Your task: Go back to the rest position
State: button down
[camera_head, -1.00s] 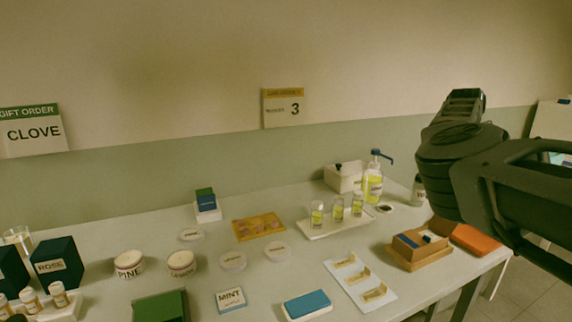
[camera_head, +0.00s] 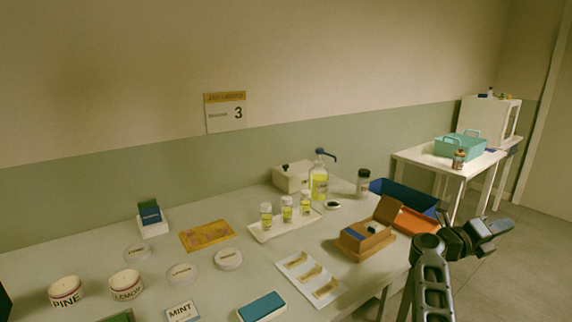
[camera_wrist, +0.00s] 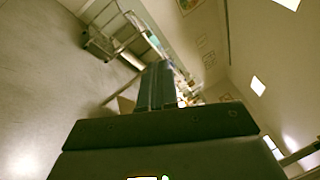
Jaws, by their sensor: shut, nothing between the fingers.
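My gripper (camera_head: 494,232) is at the right of the head view, beyond the table's right end and above the floor. It is shut and empty, pointing right, away from the bottles. In the wrist view my gripper (camera_wrist: 157,82) shows as a dark narrow shape, with a tilted view of the room behind it. My arm rises from the bottom right of the head view and touches nothing that I can see.
The long table (camera_head: 225,276) carries a white tray (camera_head: 263,236) of yellow bottles, an open cardboard box (camera_head: 366,243), a blue bin (camera_head: 405,197) and an orange item (camera_head: 415,221). A side table (camera_head: 420,160) with a teal basket (camera_head: 460,147) stands behind. Floor (camera_head: 520,270) is clear at right.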

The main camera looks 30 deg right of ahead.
jog(key=s+a+f+n+t+y, duration=0.2)
jog(key=a+n+t+y, duration=0.2)
jog(key=a+n+t, duration=1.2)
jog(key=s+a+f+n+t+y, duration=0.2)
jog(key=a+n+t+y, duration=0.2)
jog(key=a+n+t, duration=1)
jog(key=s+a+n+g+y, duration=0.4)
jog(key=s+a+n, duration=0.3)
jog(key=a, duration=0.4)
jog(key=s+a+n+g+y, duration=0.3)
jog(key=s+a+n+y, duration=0.3)
jog(key=a, duration=0.5)
jog(key=s+n, duration=0.2)
jog(key=s, duration=0.1)
jog(key=shift+s+f+g, duration=0.15)
jog(key=shift+f+g, duration=0.2)
jog(key=shift+g, duration=0.05)
jog(key=shift+a, duration=0.1)
